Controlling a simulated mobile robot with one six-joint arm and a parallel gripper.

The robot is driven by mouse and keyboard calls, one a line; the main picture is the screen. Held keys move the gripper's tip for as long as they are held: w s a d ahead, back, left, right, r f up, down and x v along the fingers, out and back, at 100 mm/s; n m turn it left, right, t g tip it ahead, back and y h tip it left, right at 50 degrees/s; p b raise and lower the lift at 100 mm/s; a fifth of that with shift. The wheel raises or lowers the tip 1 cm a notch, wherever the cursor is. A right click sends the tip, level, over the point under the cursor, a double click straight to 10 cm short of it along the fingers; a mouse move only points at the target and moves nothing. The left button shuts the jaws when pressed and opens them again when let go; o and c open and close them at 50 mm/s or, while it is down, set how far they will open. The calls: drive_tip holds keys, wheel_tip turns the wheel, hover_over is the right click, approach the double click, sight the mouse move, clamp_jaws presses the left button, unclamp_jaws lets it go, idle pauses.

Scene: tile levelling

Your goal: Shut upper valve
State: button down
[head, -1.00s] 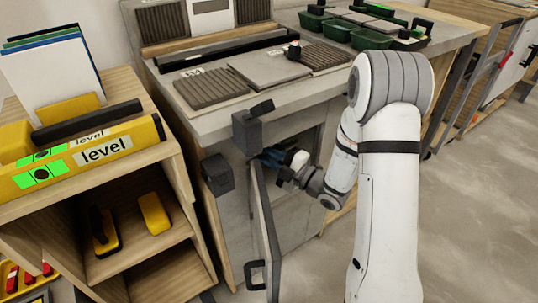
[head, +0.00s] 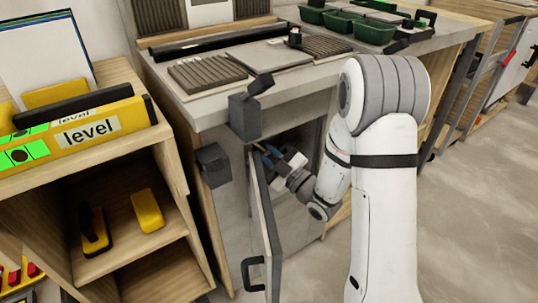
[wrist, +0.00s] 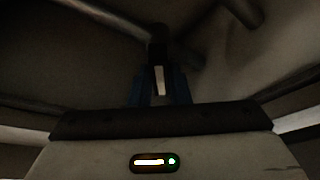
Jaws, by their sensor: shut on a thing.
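My gripper (head: 268,153) reaches into the open cabinet under the workbench, behind the top of its ajar door (head: 262,225). In the wrist view its blue fingers (wrist: 160,85) are close together on a thin pale upright part, which looks like a valve handle (wrist: 160,79). A dark fitting (wrist: 157,45) stands just beyond it. The wrist view is very dark, so the handle's exact angle is hard to tell. In the head view the valve is hidden by the door, my gripper and the shadow inside.
Dark pipes (wrist: 110,18) cross the cabinet interior. Two grey blocks (head: 244,118) (head: 214,165) stick out at the bench front, left of the opening. A wooden shelf unit (head: 160,165) with a yellow level (head: 75,135) stands close on the left. Open floor (head: 480,220) lies to the right.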

drive_tip(key=shift+r+m+t, duration=0.2)
drive_tip(key=shift+m+t, duration=0.2)
drive_tip(key=shift+m, duration=0.3)
drive_tip(key=c, duration=1.4)
unclamp_jaws()
drive_tip(key=shift+f, duration=0.1)
drive_tip(key=shift+o, duration=0.2)
drive_tip(key=shift+s, duration=0.1)
drive_tip(key=v, duration=0.7)
drive_tip(key=shift+s+d, duration=0.25)
drive_tip(key=shift+c, duration=0.5)
